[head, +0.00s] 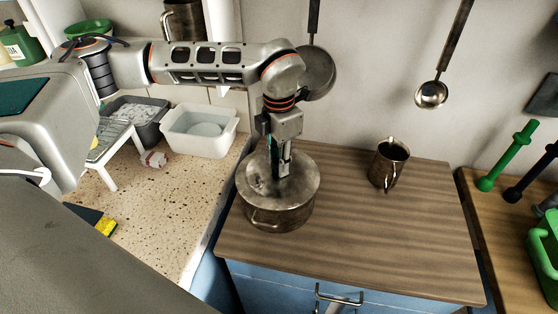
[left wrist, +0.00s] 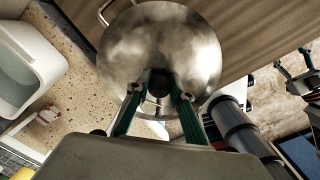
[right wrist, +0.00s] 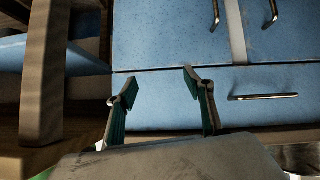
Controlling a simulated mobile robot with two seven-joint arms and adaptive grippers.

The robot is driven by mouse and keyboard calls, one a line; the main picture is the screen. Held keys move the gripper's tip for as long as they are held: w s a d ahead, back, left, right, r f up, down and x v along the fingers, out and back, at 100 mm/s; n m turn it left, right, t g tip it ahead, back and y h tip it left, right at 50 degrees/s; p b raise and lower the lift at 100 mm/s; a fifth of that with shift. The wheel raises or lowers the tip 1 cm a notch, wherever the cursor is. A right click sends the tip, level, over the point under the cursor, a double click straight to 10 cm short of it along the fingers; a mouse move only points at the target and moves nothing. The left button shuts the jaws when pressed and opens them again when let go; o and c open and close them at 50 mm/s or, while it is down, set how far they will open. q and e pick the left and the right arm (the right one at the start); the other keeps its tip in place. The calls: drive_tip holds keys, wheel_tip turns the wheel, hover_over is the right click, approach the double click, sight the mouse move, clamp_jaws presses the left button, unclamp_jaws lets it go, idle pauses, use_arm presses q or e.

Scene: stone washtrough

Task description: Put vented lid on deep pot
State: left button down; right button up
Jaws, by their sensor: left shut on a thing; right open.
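The deep pot (head: 280,215) is a metal pot standing on the wooden counter at its left end. The round metal vented lid (head: 303,178) is over the pot's mouth and looks close to level; I cannot tell whether it is fully seated. My left gripper (head: 281,172) points down and is shut on the lid's knob. My right gripper (right wrist: 157,80) is open and empty, facing blue cabinet fronts.
A metal jug (head: 388,165) stands on the wooden counter (head: 400,235) right of the pot. A white basin (head: 199,131) is on the speckled counter at left. A pan (head: 316,72) and a ladle (head: 432,94) hang on the wall. The counter front is clear.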

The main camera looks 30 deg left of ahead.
use_arm(q)
drive_tip(key=c, duration=1.7)
unclamp_jaws()
drive_tip(key=o, duration=0.5)
drive_tip(key=shift+r, duration=0.1)
drive_tip(key=shift+r+p, duration=0.9)
drive_tip(key=shift+r, duration=2.55)
